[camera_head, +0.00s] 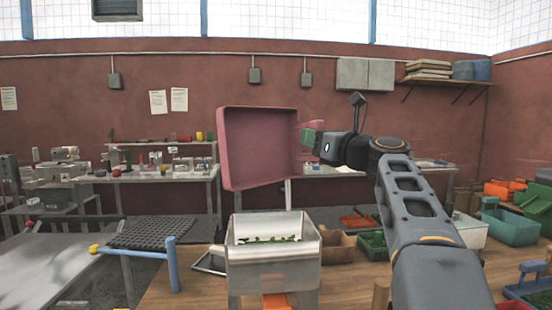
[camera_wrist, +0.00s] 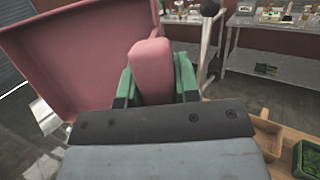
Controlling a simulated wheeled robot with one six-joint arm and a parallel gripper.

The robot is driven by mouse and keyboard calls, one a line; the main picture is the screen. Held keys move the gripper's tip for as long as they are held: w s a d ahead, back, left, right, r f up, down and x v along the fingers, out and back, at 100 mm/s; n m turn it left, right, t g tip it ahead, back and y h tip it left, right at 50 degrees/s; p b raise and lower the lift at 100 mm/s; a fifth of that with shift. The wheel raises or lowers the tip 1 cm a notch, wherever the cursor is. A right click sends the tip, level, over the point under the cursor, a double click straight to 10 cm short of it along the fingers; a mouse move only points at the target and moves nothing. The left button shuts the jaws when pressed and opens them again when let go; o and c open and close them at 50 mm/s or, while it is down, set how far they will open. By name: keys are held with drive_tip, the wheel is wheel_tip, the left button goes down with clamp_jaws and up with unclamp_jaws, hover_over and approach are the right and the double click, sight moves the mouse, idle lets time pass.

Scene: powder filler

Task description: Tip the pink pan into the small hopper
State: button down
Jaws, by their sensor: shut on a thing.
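The pink pan (camera_head: 260,147) is a square tray held up on its side, its open face turned toward the head camera, and its inside looks empty. It stands above and slightly behind the small hopper (camera_head: 273,270), a pale metal box with green bits (camera_head: 268,239) at its top. My gripper (camera_head: 307,138) is shut on the pan's pink handle at its right side. In the wrist view, the green fingers of my gripper (camera_wrist: 155,82) clasp the handle (camera_wrist: 153,62), and the pan (camera_wrist: 85,52) fills the upper left.
A wooden box (camera_head: 338,246), a green-filled bin (camera_head: 372,243) and a red bin (camera_head: 358,222) sit right of the hopper. A black mesh tray (camera_head: 155,233) and blue rail (camera_head: 172,265) are to the left. Teal bins (camera_head: 510,227) stand at the far right.

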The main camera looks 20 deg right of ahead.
drive_tip(key=shift+r, duration=0.65)
